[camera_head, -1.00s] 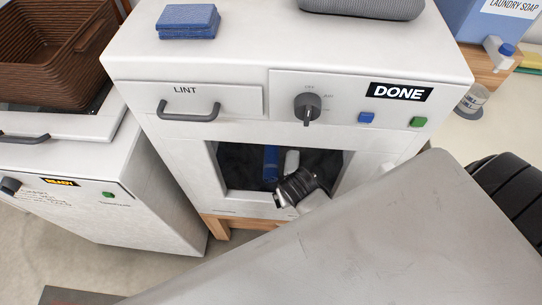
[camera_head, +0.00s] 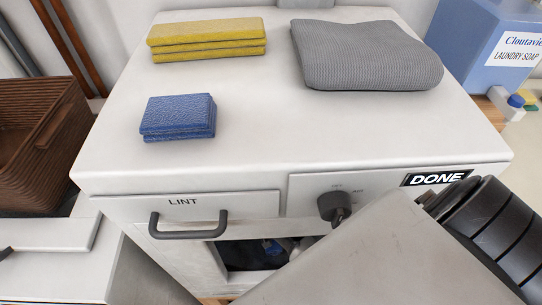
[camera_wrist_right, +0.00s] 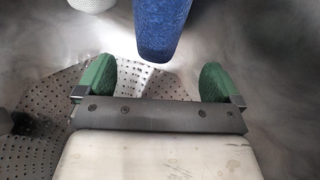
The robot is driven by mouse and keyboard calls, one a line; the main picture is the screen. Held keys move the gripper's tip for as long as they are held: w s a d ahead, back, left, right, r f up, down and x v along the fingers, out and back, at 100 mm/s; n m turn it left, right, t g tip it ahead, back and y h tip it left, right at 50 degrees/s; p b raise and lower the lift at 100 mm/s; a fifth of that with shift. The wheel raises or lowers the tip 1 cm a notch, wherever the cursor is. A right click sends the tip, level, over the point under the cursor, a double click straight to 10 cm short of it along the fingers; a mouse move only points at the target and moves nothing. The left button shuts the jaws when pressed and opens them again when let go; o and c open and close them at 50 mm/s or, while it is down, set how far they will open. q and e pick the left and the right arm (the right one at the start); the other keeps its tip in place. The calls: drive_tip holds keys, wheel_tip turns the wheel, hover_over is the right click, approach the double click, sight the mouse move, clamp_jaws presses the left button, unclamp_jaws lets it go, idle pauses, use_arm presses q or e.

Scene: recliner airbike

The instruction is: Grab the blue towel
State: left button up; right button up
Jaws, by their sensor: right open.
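A blue cloth (camera_wrist_right: 160,28) hangs into the top middle of the right wrist view, inside a perforated metal drum (camera_wrist_right: 50,115). My right gripper (camera_wrist_right: 158,75) is open, with its green finger pads apart and nothing between them. The blue cloth is beyond the fingertips, roughly centred between them, and seems apart from them. In the head view a bit of blue (camera_head: 272,247) shows in the dryer opening. A folded blue towel (camera_head: 178,117) lies on the dryer top. My right arm covers the right part of the opening and hides the gripper there. My left gripper is not in view.
The white dryer (camera_head: 240,165) has a lint drawer handle (camera_head: 188,226) and a dark knob (camera_head: 335,205). A yellow towel stack (camera_head: 207,40) and a grey towel (camera_head: 365,55) lie on top. A brown basket (camera_head: 40,140) is left. A white item (camera_wrist_right: 92,4) is in the drum.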

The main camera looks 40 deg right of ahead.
drive_tip(key=x, duration=0.4)
drive_tip(key=b+x, duration=0.1)
drive_tip(key=x, duration=0.1)
drive_tip(key=shift+d+f, duration=0.2)
drive_tip(key=shift+d, duration=0.2)
drive_tip(key=shift+c, duration=0.3)
drive_tip(key=c, duration=1)
